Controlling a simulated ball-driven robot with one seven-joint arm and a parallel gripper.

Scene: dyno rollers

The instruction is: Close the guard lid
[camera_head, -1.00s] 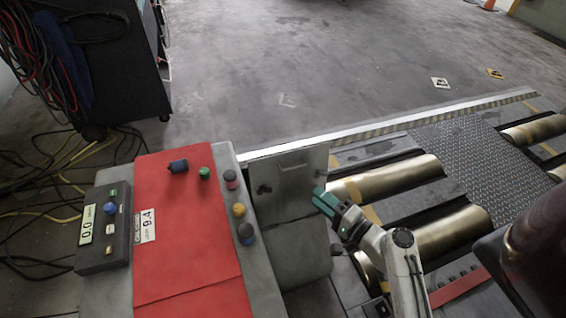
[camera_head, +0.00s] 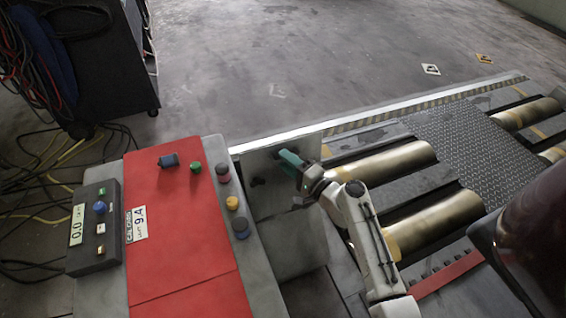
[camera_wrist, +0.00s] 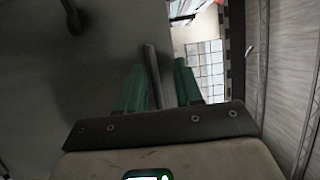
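The guard lid (camera_head: 268,196) is a grey panel standing up from the grey housing beside the red console. It looks raised, and my gripper and wrist cover part of its right side. My gripper (camera_head: 284,158), with green fingers, is at the upper part of the lid's face, where the handle is. In the wrist view my gripper (camera_wrist: 158,85) has its two fingers apart, with a grey bar (camera_wrist: 151,72) between them that looks like the lid's handle. The bar lies close to the left finger, with a gap to the right one. The lid's grey face fills the left side.
The red console (camera_head: 180,235) with buttons and a dark control box (camera_head: 95,230) stands left of the lid. Brass rollers (camera_head: 385,165) and a tread plate (camera_head: 460,145) lie to the right. Cables (camera_head: 35,200) lie on the floor at far left. Open floor lies beyond.

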